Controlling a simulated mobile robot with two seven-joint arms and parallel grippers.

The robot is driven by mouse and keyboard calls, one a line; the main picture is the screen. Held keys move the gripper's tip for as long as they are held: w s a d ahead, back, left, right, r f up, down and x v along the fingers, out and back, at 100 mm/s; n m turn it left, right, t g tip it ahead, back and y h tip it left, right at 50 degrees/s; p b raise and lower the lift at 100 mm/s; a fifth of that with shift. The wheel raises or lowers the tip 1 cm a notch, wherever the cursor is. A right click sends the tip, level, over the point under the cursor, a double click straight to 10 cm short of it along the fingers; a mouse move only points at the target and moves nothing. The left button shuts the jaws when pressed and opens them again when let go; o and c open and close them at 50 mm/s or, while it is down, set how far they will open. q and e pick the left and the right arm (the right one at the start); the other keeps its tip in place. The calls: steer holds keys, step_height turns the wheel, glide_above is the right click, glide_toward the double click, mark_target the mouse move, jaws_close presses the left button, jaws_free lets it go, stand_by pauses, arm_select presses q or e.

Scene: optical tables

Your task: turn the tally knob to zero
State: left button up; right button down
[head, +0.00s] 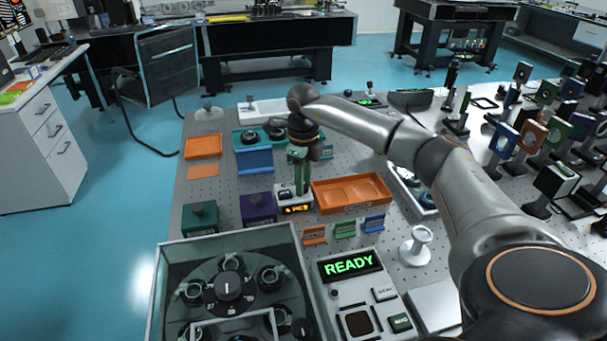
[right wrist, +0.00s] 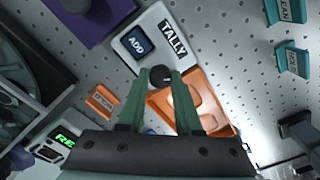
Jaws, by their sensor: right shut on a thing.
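The tally unit (head: 283,190) is a small white box on the perforated table in the head view, with a glowing orange readout too small to read for certain. The right wrist view shows its white top (right wrist: 165,22) marked TALLY, with a dark blue display (right wrist: 137,44) whose characters are unclear. The round black tally knob (right wrist: 160,76) sits between the green fingertips of my right gripper (right wrist: 161,82), which is shut on it from above. In the head view my right gripper (head: 303,188) hides the knob. My left gripper is out of view.
An orange tray (head: 318,206) lies close to the right of the tally unit. Purple (head: 258,208) and dark green (head: 201,216) boxes stand to its left. Small labelled holders (head: 314,236) and a READY panel (head: 350,265) are nearer. A glass-walled carousel (head: 230,289) stands front left.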

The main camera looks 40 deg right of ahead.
steer(key=m+p, duration=0.3)
steer(key=m, duration=0.3)
steer(key=shift+r+p, duration=0.15)
steer(key=shift+p, duration=0.15)
steer(key=m+p, duration=0.1)
steer(key=m, duration=0.2)
steer(key=shift+m+p, duration=0.8)
steer(key=shift+m, duration=0.7)
